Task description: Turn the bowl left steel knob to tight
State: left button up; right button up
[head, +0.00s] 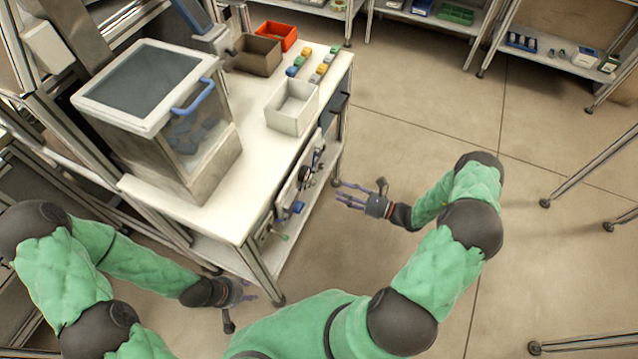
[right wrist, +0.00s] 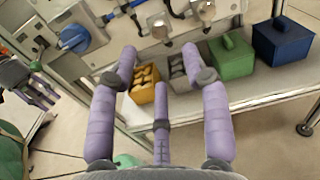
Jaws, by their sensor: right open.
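A control panel (right wrist: 115,45) with knobs is on the bench's side. In the right wrist view, small steel-coloured knobs (right wrist: 159,27) show at the top, beyond my fingers; another (right wrist: 205,10) is further right, partly cut off. I cannot tell which is the bowl left knob or how it is set. My right gripper (right wrist: 160,62) is open and empty, fingers pointing toward the panel, apart from it; in the head view it is right of the bench (head: 352,195). My left gripper (head: 240,296) is low by the bench's near corner, fingers spread, apart from the panel.
A blue knob (right wrist: 72,38) and a dark knob (right wrist: 40,41) are on the panel's left. Yellow (right wrist: 143,84), green (right wrist: 232,57) and blue (right wrist: 283,42) bins stand on the shelf below. A lidded machine (head: 190,140) and a white bin (head: 292,106) are on the bench.

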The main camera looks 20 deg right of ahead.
aim_at(315, 183)
jog(key=b+x, duration=0.1)
jog(key=x, duration=0.8)
jog(key=shift+w+a, duration=0.1)
jog(key=shift+a, duration=0.15)
grip_shut()
